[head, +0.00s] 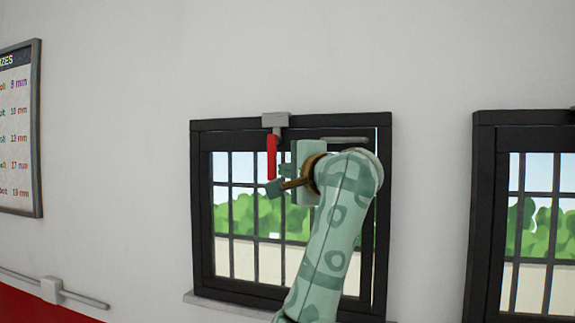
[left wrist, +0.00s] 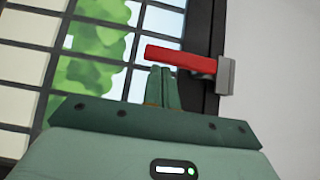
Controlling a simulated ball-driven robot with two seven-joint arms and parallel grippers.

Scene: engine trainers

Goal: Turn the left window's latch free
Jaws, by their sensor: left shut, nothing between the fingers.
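The left window (head: 200,190) has a dark frame and a barred pane. Its latch is a red lever (head: 271,157) hanging straight down from a grey mount (head: 275,121) on the top of the frame. In the left wrist view the red lever (left wrist: 180,57) lies across the top of the picture, with its grey mount (left wrist: 226,74) at right. My left gripper (head: 285,171) is just right of the lever's lower part. Its shut, empty fingers (left wrist: 163,88) are close beside the lever; I cannot tell whether they touch it. My right gripper is out of view.
A grey bar (head: 345,140) runs along the top of the left window, right of the latch. A second window (head: 484,200) is at the right. A wall chart (head: 18,130) and a grey pipe (head: 85,300) are at the left. The wall above is bare.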

